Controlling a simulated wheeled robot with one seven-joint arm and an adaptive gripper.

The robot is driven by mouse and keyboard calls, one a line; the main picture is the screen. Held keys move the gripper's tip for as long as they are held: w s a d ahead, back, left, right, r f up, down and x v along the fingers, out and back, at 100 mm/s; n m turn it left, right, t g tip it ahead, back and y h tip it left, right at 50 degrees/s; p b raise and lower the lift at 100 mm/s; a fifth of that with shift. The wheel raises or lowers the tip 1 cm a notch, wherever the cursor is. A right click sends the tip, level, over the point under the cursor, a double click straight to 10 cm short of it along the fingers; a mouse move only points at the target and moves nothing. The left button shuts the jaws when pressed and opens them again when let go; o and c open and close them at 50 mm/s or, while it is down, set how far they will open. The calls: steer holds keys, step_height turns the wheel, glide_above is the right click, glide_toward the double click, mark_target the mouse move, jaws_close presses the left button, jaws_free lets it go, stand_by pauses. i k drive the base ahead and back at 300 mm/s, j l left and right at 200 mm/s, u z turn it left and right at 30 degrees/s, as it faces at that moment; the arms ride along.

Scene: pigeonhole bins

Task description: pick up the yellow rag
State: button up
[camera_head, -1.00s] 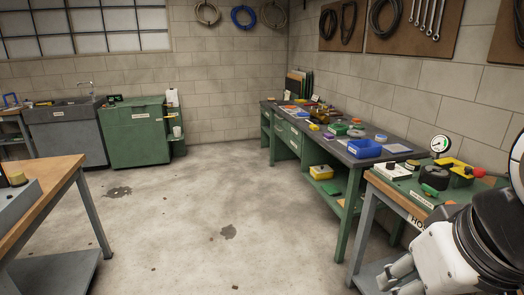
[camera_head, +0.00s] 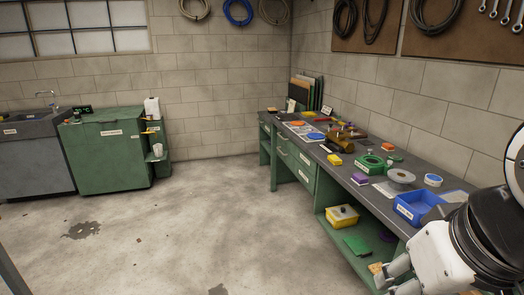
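A small yellow item (camera_head: 334,159) lies on the dark top of the green workbench (camera_head: 350,183), near its front edge. It is too small to tell whether it is a rag. My gripper (camera_head: 393,282) shows at the lower right, cut by the bottom edge of the picture. Its pale fingers look parted, with nothing seen between them. It is in front of the near end of the bench, well away from the yellow item.
A green cabinet (camera_head: 108,156) stands at the back left. The floor (camera_head: 200,222) between is clear.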

mark_target(336, 160)
steer(key=i, duration=2)
steer(key=i+z, duration=0.35)
steer(key=i+j+z, duration=0.2)
steer(key=i+z, duration=0.15)
